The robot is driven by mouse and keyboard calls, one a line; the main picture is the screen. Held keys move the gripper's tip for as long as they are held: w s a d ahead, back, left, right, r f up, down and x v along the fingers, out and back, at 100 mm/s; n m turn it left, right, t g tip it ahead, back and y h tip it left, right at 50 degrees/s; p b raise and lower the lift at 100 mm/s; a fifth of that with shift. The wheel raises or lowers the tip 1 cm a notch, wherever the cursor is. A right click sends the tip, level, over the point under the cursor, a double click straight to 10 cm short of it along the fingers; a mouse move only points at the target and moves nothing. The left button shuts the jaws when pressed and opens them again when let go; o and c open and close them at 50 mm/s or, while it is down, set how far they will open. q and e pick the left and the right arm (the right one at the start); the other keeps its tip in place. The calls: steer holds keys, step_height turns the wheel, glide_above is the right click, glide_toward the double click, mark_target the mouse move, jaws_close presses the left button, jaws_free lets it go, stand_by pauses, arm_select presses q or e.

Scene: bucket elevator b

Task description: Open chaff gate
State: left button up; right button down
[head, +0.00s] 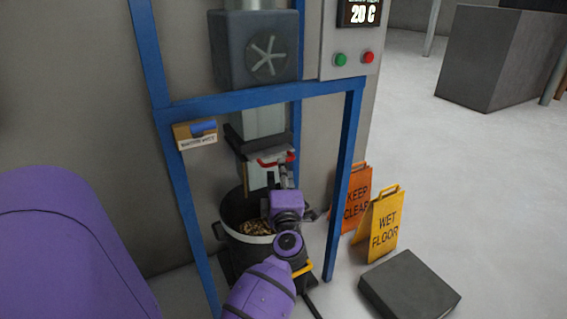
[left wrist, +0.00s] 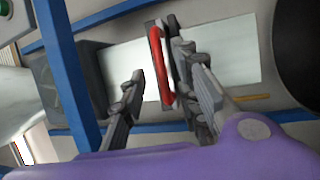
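The chaff gate (head: 258,176) is a pale plate at the lower end of the grey metal chute (head: 262,121), with a red handle (head: 268,158) across its top. In the left wrist view the red handle (left wrist: 161,62) is a bar seen against the pale chute. My left gripper (head: 284,170) is at the handle; in the wrist view (left wrist: 158,72) its two fingers are spread, with the bar showing between them, closer to the right finger. Whether a finger touches it cannot be told. My right gripper is not in view.
Blue frame posts (head: 345,170) stand around the chute. A black bucket (head: 231,208) with brown material stands below it. An orange sign (head: 357,190), a yellow sign (head: 386,222) and a dark block (head: 409,285) are at right. Open floor lies beyond the signs.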

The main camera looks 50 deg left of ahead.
arm_select(q)
steer(key=shift+x, duration=2.35)
steer(key=shift+c, duration=0.5)
jaws_close()
